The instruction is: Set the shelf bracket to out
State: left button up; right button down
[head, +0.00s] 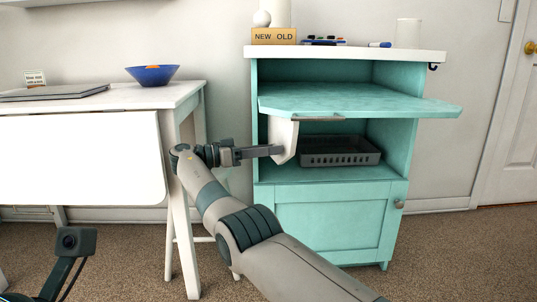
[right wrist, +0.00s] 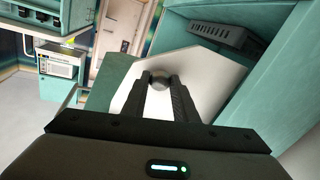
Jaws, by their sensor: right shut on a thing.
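The shelf bracket (head: 285,142) is a white plate under the raised teal shelf leaf (head: 355,97) of the teal cabinet. It stands out from the cabinet front near its left side, below the leaf. In the right wrist view the white bracket (right wrist: 205,78) has a round grey knob (right wrist: 159,83). My right gripper (head: 277,150) reaches in from the left at the bracket. Its two fingers (right wrist: 160,86) are shut on the knob. The knob is hidden by the fingers in the head view.
A grey basket (head: 340,160) sits on the cabinet's inner shelf, right of the bracket. The cabinet door (head: 330,222) below is closed. A white table (head: 100,97) with a blue bowl (head: 152,75) stands on the left, close to my right arm.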

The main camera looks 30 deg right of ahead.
dwell(0.5)
jog(key=c, duration=1.4)
grip_release()
